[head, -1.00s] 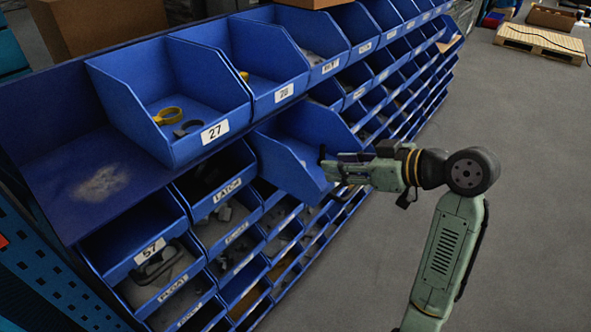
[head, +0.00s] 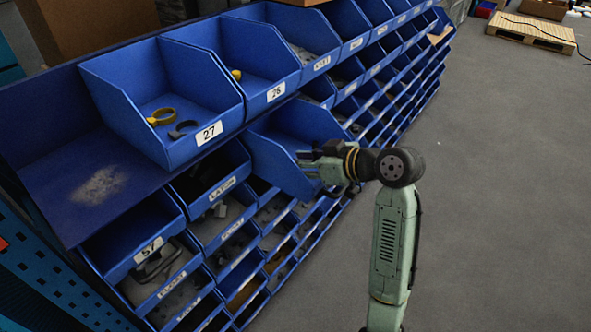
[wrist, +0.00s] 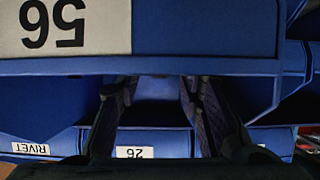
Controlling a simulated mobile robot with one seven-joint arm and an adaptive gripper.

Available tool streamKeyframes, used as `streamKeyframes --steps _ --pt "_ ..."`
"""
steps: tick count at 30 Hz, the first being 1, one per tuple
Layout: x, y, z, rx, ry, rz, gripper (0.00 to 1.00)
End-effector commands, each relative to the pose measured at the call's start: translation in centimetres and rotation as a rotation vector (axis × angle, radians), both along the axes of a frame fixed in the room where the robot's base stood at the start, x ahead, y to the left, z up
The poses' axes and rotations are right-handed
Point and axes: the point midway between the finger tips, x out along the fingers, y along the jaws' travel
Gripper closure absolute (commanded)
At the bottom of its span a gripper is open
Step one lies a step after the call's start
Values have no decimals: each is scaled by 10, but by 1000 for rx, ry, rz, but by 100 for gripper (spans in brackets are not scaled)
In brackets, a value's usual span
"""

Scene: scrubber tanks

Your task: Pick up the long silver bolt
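I cannot see a long silver bolt in either view. My gripper (head: 303,160) is at the front of a blue bin (head: 278,165) that sticks out from the rack. In the wrist view my gripper (wrist: 157,88) has its two dark fingers apart, with a gap between them and nothing visible held. Just beyond the fingertips is the blue front of a bin labelled 56 (wrist: 200,25), shown upside down. I cannot tell whether the fingers touch it. The inside of this bin is mostly hidden.
Bin 27 (head: 185,85) holds a yellow ring (head: 161,117) and a dark ring (head: 183,129). Bin 26 (head: 250,60) is beside it. Lower bins (head: 160,290) hold grey parts. Open grey floor (head: 490,200) lies right. A pallet (head: 530,33) stands far back.

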Motion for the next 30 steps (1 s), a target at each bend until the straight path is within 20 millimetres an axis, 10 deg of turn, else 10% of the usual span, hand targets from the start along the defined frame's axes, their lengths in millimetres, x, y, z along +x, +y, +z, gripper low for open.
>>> streamKeyframes --steps 15,30 --pt "0 0 0 0 0 0 100" --pt "0 0 1 -1 -1 0 100"
